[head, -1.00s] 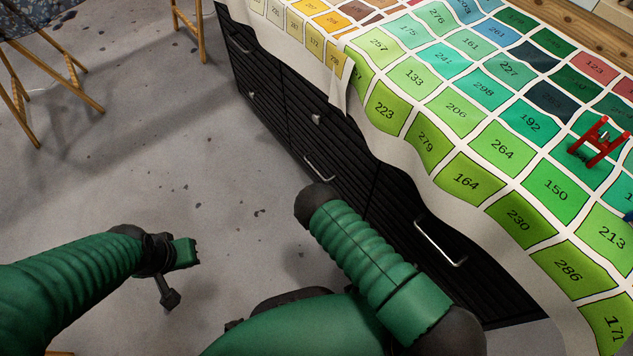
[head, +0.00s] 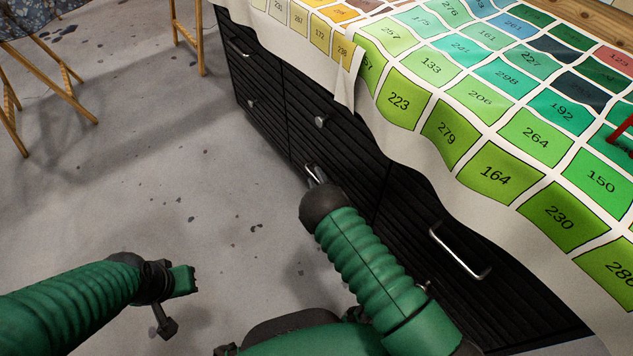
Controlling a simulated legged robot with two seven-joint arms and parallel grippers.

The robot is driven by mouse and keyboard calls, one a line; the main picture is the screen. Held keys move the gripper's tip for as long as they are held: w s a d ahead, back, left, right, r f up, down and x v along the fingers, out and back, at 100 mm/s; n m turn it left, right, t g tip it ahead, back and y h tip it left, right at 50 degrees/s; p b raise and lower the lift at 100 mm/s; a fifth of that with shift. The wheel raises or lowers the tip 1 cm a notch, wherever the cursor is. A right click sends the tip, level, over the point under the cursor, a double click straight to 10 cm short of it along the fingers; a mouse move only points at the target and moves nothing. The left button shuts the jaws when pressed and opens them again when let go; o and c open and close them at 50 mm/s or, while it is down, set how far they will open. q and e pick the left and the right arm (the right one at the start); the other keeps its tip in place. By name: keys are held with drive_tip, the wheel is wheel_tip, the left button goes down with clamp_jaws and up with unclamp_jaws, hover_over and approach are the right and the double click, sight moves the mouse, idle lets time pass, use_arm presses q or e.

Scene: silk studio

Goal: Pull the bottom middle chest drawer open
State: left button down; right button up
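The black chest (head: 262,82) stands under a cloth printed with numbered coloured squares. The bottom middle drawer (head: 352,188) looks closed, its front in line with the chest face. Its metal handle (head: 310,169) is partly hidden by the end of my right arm. My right gripper (head: 317,176) is at this handle, mostly hidden behind my dark wrist; I cannot tell whether its fingers are around the handle or touching it. My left gripper (head: 182,282) is low at the left, over the floor, away from the chest; its finger opening is not clear.
A knob (head: 320,121) is on the drawer above, and a long handle (head: 460,252) on the front to the right. Wooden trestle legs (head: 186,38) stand at the upper left. A red object (head: 622,130) is on the cloth. The grey floor before the chest is clear.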

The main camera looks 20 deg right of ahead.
drive_tip(key=shift+c, duration=0.3)
clamp_jaws()
drive_tip(key=shift+s, duration=0.1)
idle(1.0)
